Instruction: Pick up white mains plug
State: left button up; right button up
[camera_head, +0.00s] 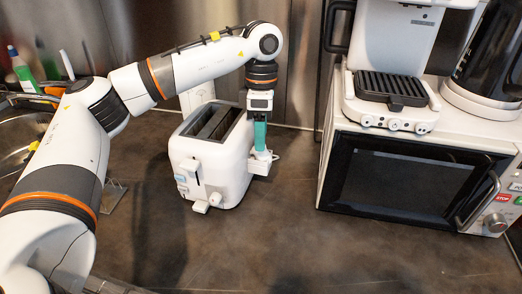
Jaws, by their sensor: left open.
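A small white piece that looks like the mains plug (261,168) is at the right side of the white toaster (212,160), on the dark worktop. My left gripper (261,149) points down directly above it, with a teal finger showing beside the toaster's right wall. The gripper is open. Its fingertips are close to the plug; I cannot tell whether they touch it or are around it, as the finger hides part of it. My right gripper is not in view.
The worktop (290,235) in front is clear.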

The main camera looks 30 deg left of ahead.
aim_at(264, 156)
pick_arm(q)
notch_tip(264, 156, down, 3)
jog(key=shift+s+f, duration=0.15)
jog(key=shift+f, duration=0.05)
jog(key=shift+c, duration=0.4)
jog(key=shift+r, duration=0.1)
jog(key=c, duration=1.1)
